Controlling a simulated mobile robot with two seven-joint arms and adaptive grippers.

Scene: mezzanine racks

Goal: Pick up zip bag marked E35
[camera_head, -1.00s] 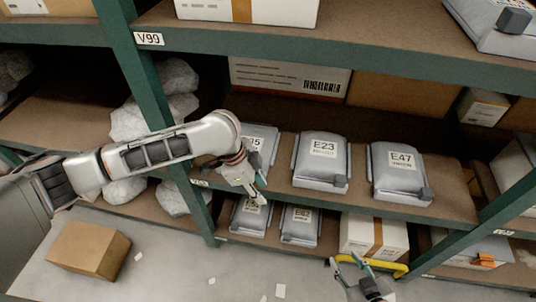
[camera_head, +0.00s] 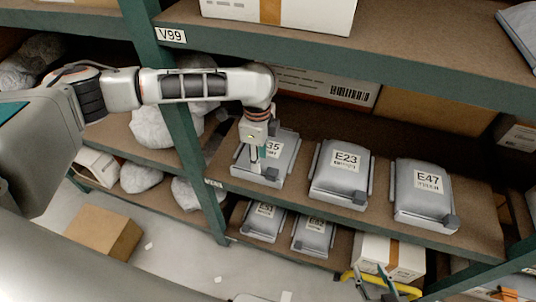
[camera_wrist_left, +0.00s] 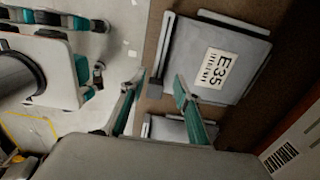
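The grey zip bag marked E35 (camera_head: 287,150) lies on the middle shelf, leftmost of three bags; my left gripper partly covers its label in the head view. In the left wrist view the whole E35 label shows on the bag (camera_wrist_left: 245,65). My left gripper (camera_head: 262,172) is over the bag's front left part in the head view.
Bags E23 (camera_head: 340,175) and E47 (camera_head: 424,195) lie to the right on the same shelf (camera_head: 385,222). Two more bags sit on the shelf below. A green upright (camera_head: 188,135) stands left of E35, and the upper shelf edge (camera_head: 330,55) runs above.

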